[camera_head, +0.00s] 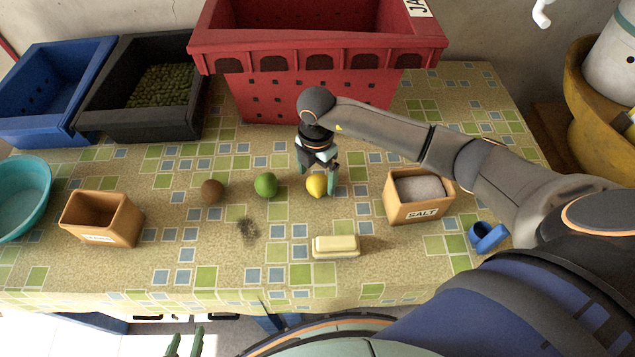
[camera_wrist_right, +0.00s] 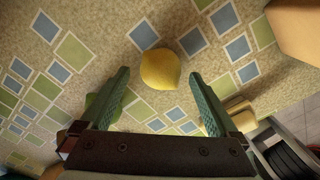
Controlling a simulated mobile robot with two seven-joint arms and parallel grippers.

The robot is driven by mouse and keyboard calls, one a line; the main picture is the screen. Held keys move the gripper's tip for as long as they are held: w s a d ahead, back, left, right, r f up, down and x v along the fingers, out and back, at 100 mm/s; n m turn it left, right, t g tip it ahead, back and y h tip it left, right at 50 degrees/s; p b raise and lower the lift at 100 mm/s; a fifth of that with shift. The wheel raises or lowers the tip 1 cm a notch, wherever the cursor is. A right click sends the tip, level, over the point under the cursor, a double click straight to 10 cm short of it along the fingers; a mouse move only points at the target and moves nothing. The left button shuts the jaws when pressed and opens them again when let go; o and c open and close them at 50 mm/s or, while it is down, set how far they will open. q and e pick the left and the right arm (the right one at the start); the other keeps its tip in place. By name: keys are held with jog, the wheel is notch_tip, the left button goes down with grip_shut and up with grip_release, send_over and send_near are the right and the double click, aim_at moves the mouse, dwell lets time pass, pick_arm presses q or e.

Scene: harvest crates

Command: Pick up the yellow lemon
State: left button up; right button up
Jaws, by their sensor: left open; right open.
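The yellow lemon (camera_head: 316,185) lies on the tiled table, right of a green lime (camera_head: 265,185). My right gripper (camera_head: 320,176) reaches down over the lemon and is open. In the right wrist view the lemon (camera_wrist_right: 160,68) shows between and slightly beyond the two fingertips (camera_wrist_right: 158,80), with a gap on each side. No contact with it is visible. My left gripper (camera_head: 185,343) shows only its fingertips at the bottom edge, apart and empty, far from the lemon.
A brown kiwi-like fruit (camera_head: 212,191) lies left of the lime. A butter block (camera_head: 336,246) lies in front of the lemon. A salt box (camera_head: 404,209) stands to the right, near a blue object (camera_head: 487,236). A red crate (camera_head: 318,50) stands behind.

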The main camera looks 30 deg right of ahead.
aim_at(317, 179)
jog(key=shift+f, duration=1.5)
jog(key=shift+c, duration=0.3)
jog(key=c, duration=1.4)
jog(key=shift+c, duration=0.2)
jog(key=shift+r, duration=0.1)
jog(key=shift+r, duration=0.6)
jog(key=s+a+r+b, duration=0.1)
jog(key=s+a+r, duration=0.7)
jog(key=a+r, duration=0.3)
jog(key=shift+a+r, duration=0.25)
jog(key=shift+r, duration=0.1)
